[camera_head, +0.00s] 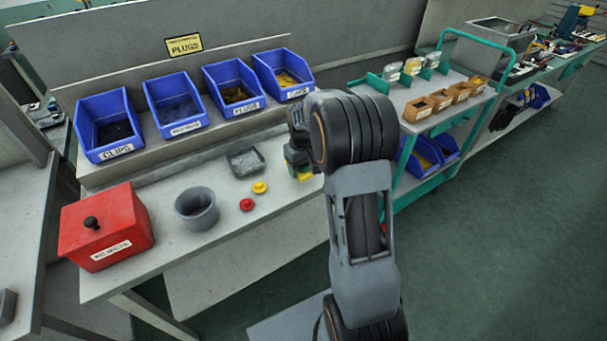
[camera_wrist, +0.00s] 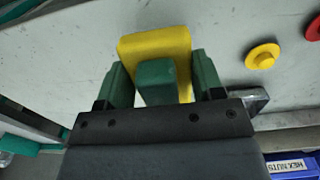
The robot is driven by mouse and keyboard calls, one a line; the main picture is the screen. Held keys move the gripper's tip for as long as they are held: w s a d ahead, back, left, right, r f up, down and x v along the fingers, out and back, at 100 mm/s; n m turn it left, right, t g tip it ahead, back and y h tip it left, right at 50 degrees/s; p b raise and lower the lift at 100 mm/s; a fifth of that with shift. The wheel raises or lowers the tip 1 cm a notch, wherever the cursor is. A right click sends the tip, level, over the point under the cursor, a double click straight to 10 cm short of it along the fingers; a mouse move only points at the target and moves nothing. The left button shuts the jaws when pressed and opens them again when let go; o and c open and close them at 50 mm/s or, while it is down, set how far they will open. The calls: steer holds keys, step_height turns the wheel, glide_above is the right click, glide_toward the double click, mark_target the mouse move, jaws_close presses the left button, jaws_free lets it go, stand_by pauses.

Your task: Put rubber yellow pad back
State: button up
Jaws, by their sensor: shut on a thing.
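A yellow pad (camera_wrist: 155,44) sits between the green fingers of my gripper (camera_wrist: 158,72) in the wrist view. My gripper is shut on it. A green block (camera_wrist: 156,80) shows in front of the pad between the fingers; I cannot tell what it belongs to. In the head view my gripper (camera_head: 298,160) is over the right part of the workbench, and a small bit of the yellow pad (camera_head: 305,176) shows below it. The rest of the pad is hidden by my arm. I cannot tell whether the pad touches the bench.
Several labelled blue bins (camera_head: 107,127) line the back shelf. A red lidded box (camera_head: 108,228), a grey cup (camera_head: 197,208), a grey tray (camera_head: 246,162), a yellow plug (camera_head: 260,187) and a red plug (camera_head: 247,204) stand on the bench. A green-framed cart (camera_head: 437,80) is at the right.

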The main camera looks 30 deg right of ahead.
mark_target(303, 174)
steer(key=shift+w+d+f, duration=0.15)
steer(key=shift+d+f, duration=0.05)
steer(key=shift+f, duration=0.1)
steer(key=shift+w+d+f, duration=0.1)
steer(key=shift+d+f, duration=0.05)
steer(key=shift+f, duration=1.6)
steer(key=shift+f, duration=0.2)
steer(key=o, duration=0.9)
steer(key=shift+r, duration=0.1)
